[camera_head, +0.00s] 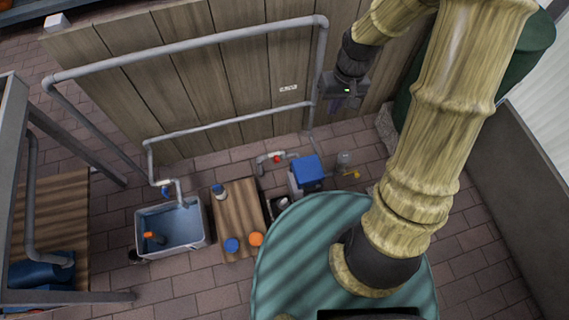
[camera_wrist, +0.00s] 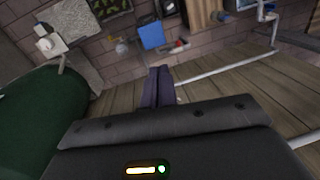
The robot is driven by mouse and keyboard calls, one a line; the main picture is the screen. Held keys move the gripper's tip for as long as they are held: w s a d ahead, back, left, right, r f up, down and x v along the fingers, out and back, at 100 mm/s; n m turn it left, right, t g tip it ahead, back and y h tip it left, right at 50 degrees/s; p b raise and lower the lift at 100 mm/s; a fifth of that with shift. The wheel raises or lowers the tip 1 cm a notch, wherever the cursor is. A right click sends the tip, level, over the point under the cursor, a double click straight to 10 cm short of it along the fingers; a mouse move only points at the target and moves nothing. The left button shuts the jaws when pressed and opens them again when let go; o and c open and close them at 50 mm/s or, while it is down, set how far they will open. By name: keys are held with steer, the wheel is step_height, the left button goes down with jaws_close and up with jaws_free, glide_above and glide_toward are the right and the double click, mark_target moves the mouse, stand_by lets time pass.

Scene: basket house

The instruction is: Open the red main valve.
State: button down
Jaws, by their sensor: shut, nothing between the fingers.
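The small red valve (camera_head: 277,159) sits on a short grey pipe low by the foot of the wooden fence, just left of the blue-lidded box. In the wrist view the red valve (camera_wrist: 180,43) shows small, beyond my fingertips and a little to the right. My gripper (camera_head: 339,104) is in front of the fence, up and to the right of the valve in the head view, and apart from it. Its dark fingers (camera_wrist: 158,72) are together and empty. The valve's handle position is too small to tell.
A blue-lidded box (camera_head: 307,170) stands right of the valve. A water basin (camera_head: 172,226) and a wooden board (camera_head: 238,218) lie to the left. Grey pipes (camera_head: 190,43) run along the fence (camera_head: 180,85). A dark green tank (camera_wrist: 38,125) is left in the wrist view.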

steer(key=w+a+f+y+b, duration=0.1)
steer(key=w+f+b, duration=0.3)
steer(key=f+b, duration=0.5)
steer(key=w+a+f+g+y+b, duration=0.1)
steer(key=w+f+y+b, duration=0.3)
steer(key=f+b, duration=0.5)
steer(key=w+a+f+y+b, duration=0.1)
steer(key=w+f+b, duration=0.3)
steer(key=f, duration=1.8)
steer(key=y+b, duration=0.1)
steer(key=b, duration=0.4)
steer(key=shift+n, duration=0.3)
steer(key=shift+f, duration=0.1)
steer(key=shift+a, duration=0.1)
steer(key=b, duration=0.8)
glide_toward(277, 161)
steer(key=w+d+f+x, duration=0.1)
steer(key=x, duration=0.4)
steer(key=shift+s+a+f, duration=0.25)
steer(key=shift+a, duration=0.3)
steer(key=shift+a+r+p, duration=0.15)
steer(key=shift+r+p, duration=0.05)
steer(key=shift+p, duration=0.1)
